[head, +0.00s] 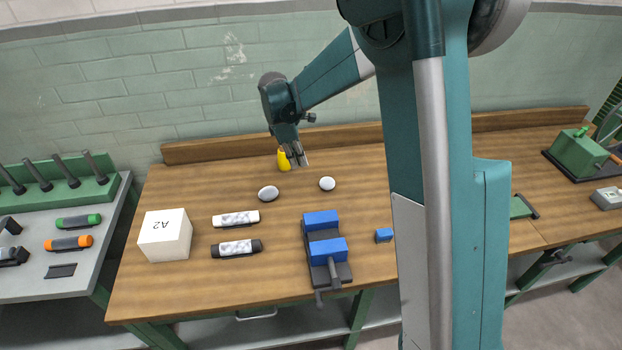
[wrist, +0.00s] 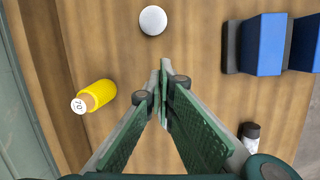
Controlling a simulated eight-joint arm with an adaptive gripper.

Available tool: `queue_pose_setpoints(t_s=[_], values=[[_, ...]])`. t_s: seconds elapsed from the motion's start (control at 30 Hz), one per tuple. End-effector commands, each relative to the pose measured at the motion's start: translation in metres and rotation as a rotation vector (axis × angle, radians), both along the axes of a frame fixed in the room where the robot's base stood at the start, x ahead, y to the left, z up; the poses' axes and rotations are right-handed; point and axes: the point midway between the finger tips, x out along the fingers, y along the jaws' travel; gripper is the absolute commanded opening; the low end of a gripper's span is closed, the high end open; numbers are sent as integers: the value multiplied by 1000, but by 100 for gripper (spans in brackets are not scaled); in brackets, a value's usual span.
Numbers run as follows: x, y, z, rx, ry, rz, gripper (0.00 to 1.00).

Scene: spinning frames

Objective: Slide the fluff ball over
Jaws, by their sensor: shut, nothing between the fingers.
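Two small pale round things lie on the wooden bench, and I cannot tell for sure which is the fluff ball. The right one (head: 327,183) is white and round, and shows at the top of the wrist view (wrist: 153,20). The left one (head: 268,193) is greyer and a little wider; I cannot make it out in the wrist view. My gripper (head: 302,161) is shut and empty above the back of the bench, left of and behind the white one in the head view. Its fingertips (wrist: 163,95) point down, apart from both.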

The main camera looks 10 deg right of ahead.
Motion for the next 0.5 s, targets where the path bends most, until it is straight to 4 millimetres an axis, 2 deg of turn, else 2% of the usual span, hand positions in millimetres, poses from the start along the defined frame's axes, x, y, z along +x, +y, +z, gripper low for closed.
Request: queue_pose_setpoints(t_s=[0.23,0.5], values=[[18,12,-22,-23,50,78,0],[22,15,-29,-30,66,102,0]])
